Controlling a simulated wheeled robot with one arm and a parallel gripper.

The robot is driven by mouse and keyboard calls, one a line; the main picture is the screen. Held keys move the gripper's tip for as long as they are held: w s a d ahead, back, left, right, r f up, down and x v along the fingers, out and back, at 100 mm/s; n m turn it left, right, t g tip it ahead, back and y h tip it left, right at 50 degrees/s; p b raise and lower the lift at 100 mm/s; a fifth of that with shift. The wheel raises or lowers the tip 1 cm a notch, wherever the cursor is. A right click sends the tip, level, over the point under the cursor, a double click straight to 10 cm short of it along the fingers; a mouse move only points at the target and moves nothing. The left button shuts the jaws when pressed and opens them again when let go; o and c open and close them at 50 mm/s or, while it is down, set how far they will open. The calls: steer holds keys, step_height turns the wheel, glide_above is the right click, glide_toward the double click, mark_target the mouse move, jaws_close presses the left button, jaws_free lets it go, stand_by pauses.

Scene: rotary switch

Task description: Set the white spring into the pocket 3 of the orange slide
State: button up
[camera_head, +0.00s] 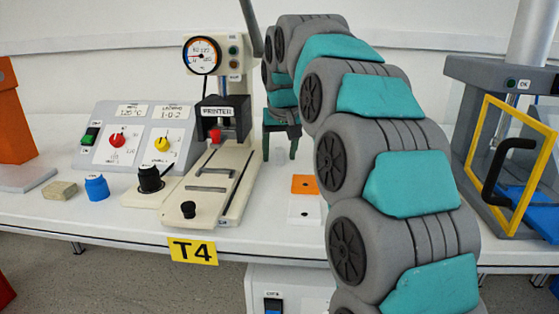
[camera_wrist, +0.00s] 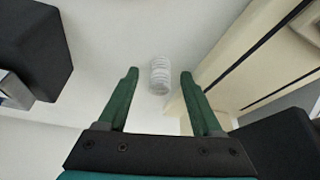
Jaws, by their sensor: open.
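The white spring (camera_wrist: 159,76) shows in the wrist view as a pale ribbed coil on a white surface. It appears between my open fingertips, apart from both; I cannot tell how far beyond them it lies. My gripper (camera_wrist: 160,73) is open and empty. In the head view my gripper (camera_head: 280,156) points down behind the printer's right side, and the spring cannot be made out there. An orange piece (camera_head: 305,184), perhaps the orange slide, lies on the bench right of the printer base. Its pockets are too small to tell and partly near my arm's edge.
The printer (camera_head: 222,112) with its cream base (camera_head: 205,193) stands left of my gripper. A control box (camera_head: 135,135), black knob (camera_head: 149,179) and blue knob (camera_head: 96,187) are further left. A yellow-framed machine (camera_head: 500,150) stands right. My arm covers the middle.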

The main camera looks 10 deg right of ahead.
steer(key=shift+c, duration=0.3)
jaws_close()
steer(key=shift+r, duration=0.15)
stand_by(0.4)
steer(key=shift+r, duration=1.65)
steer(key=s, duration=0.5)
steer(key=s+r+b, duration=0.1)
steer(key=s, duration=0.4)
steer(key=s+b, duration=0.1)
steer(key=s, duration=0.5)
steer(key=shift+a+r, duration=0.15)
steer(key=shift+r, duration=0.05)
